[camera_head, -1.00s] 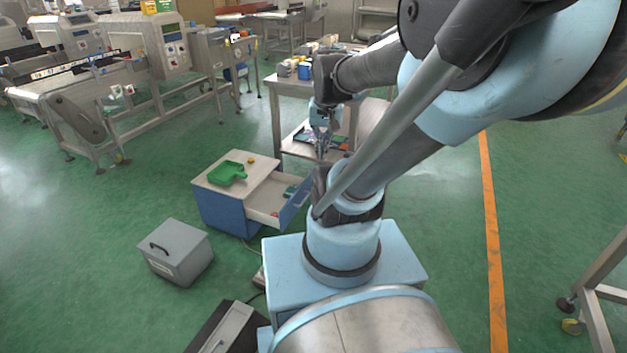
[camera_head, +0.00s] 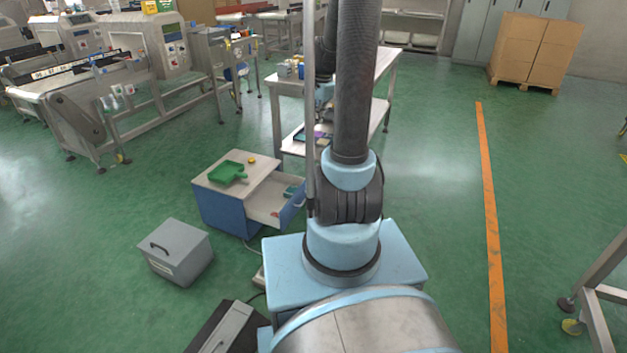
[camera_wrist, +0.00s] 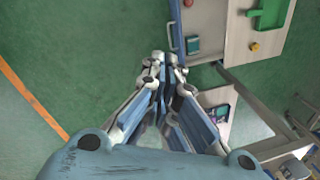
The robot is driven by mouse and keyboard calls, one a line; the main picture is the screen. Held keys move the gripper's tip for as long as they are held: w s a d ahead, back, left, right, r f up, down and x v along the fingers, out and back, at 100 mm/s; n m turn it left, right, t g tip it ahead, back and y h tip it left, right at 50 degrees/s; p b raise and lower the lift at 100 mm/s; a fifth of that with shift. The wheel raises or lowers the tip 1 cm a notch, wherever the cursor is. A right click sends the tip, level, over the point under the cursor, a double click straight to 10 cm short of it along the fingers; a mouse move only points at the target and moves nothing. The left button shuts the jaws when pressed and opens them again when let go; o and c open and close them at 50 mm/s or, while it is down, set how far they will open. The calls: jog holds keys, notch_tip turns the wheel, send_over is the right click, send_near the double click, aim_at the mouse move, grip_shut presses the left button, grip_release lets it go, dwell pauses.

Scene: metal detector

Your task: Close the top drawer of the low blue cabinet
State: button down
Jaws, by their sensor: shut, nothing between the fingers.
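The low blue cabinet (camera_head: 222,210) stands left of my arm in the head view, and its top also shows in the wrist view (camera_wrist: 238,38). Its top drawer (camera_head: 265,207) is pulled out to the right, with its blue front (camera_head: 292,207) facing my arm. In the wrist view the drawer front (camera_wrist: 174,28) is a narrow strip just beyond my gripper (camera_wrist: 163,58). My gripper is shut and empty, its tips close to the near end of that front. I cannot tell whether they touch. The head view hides my gripper behind the arm.
A green dustpan-like tray (camera_head: 228,172) and a small yellow object (camera_head: 251,160) lie on the cabinet. A teal box (camera_wrist: 193,44) lies in the drawer. A steel table (camera_head: 290,88) stands behind. A grey box (camera_head: 176,252) sits on the floor in front.

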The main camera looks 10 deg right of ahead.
jog(key=w+d+f+m, duration=0.3)
jog(key=w+f, duration=0.4)
jog(key=w, duration=0.1)
jog(key=w+d+f+m, duration=0.2)
jog(key=w+f+m, duration=0.2)
jog(key=w+f, duration=0.4)
jog(key=w+d+f+m+y, duration=0.1)
jog(key=w+d+f+m, duration=0.2)
jog(key=f, duration=0.7)
jog(key=w+d+f+m, duration=0.2)
jog(key=w+f+m, duration=0.15)
jog(key=f, duration=0.55)
jog(key=w+a+f, duration=0.2)
jog(key=f, duration=0.3)
jog(key=w+a+f, duration=0.1)
jog(key=a+f, duration=0.2)
jog(key=f, duration=0.3)
jog(key=shift+w, duration=0.4)
